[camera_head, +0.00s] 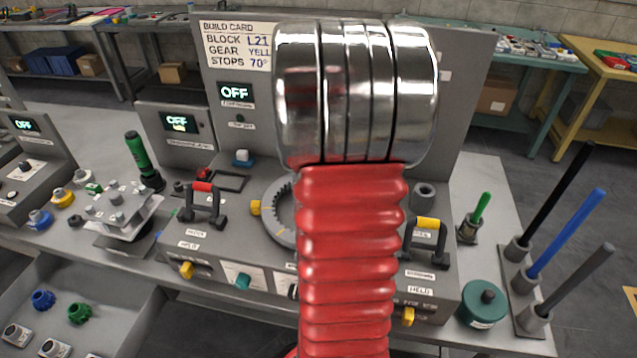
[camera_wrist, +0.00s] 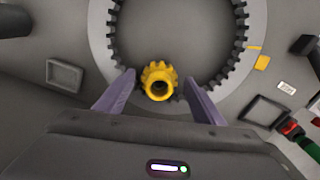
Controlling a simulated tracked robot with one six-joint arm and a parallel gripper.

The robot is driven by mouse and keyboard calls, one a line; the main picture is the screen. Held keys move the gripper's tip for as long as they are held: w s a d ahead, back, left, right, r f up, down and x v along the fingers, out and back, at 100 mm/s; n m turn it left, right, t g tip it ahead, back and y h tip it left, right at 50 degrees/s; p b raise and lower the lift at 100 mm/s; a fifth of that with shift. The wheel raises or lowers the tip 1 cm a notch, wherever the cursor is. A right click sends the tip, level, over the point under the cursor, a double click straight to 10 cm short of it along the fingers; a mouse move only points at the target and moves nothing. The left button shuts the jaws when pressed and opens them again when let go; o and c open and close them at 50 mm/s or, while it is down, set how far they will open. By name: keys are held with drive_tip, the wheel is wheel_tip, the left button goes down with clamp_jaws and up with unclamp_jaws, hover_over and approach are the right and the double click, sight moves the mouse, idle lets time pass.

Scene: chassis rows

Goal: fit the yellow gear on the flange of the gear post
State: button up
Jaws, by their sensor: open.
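The yellow gear (camera_wrist: 158,80) shows in the wrist view, its toothed rim and dark round bore facing the camera. My gripper (camera_wrist: 159,77) is open, with one purple finger on each side of the gear and a visible gap to each. The gear lies at the near edge of a grey ring with inner teeth (camera_wrist: 103,35). No gear post or flange can be made out; whether the gear sits on one I cannot tell. In the head view my red arm hides the gear and gripper, and part of the ring (camera_head: 273,205).
A red-topped handle (camera_head: 204,205) and a yellow-topped handle (camera_head: 428,240) stand on the bench unit. Upright rods, including a blue one (camera_head: 567,232), stand at the right. A build card (camera_head: 238,45) reads "GEAR YELL". Blue (camera_head: 43,299) and green (camera_head: 79,313) gears lie lower left.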

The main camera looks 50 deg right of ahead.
wheel_tip(320, 180, up, 13)
idle(0.5)
idle(0.5)
drive_tip(key=s+a+f+n+t, duration=0.1)
drive_tip(key=a+n, duration=0.4)
drive_tip(key=a, duration=1.4)
drive_tip(key=s+a+f+n+t, duration=0.1)
drive_tip(key=a+n+t, duration=0.3)
drive_tip(key=a, duration=1.4)
drive_tip(key=shift+a+f+n+t, duration=0.3)
drive_tip(key=shift+a+f+n, duration=0.1)
drive_tip(key=shift+f+n, duration=0.3)
